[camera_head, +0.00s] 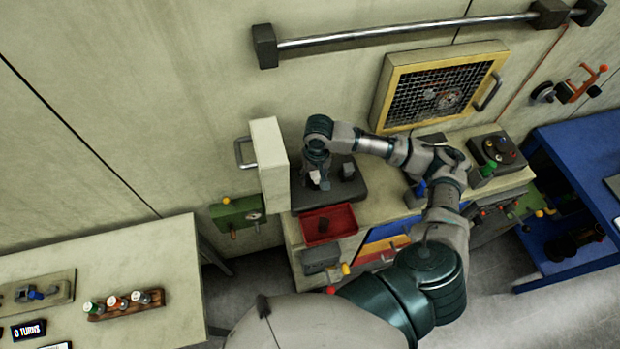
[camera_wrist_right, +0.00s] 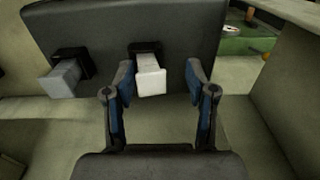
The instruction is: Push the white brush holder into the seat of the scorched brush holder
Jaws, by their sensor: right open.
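The white brush holder (camera_wrist_right: 151,77) sticks out of a black seat (camera_wrist_right: 145,47) on a dark block (camera_wrist_right: 110,20) in the right wrist view. My right gripper (camera_wrist_right: 160,75) is open, with one finger on each side of the white holder; the left finger is close beside it. I cannot tell how deep the holder sits. In the head view my right gripper (camera_head: 318,178) points down at the dark block (camera_head: 352,192), with the white holder (camera_head: 315,179) at its fingertips. A dark piece (camera_head: 322,226), perhaps the scorched holder, lies in a red tray (camera_head: 341,216). My left gripper is out of view.
A grey holder (camera_wrist_right: 60,79) stands in its own seat left of the white one in the wrist view. An open pale door (camera_head: 271,165) stands left of the dark block. A yellow-framed mesh panel (camera_head: 393,89) is behind. A bench (camera_head: 150,250) is at left.

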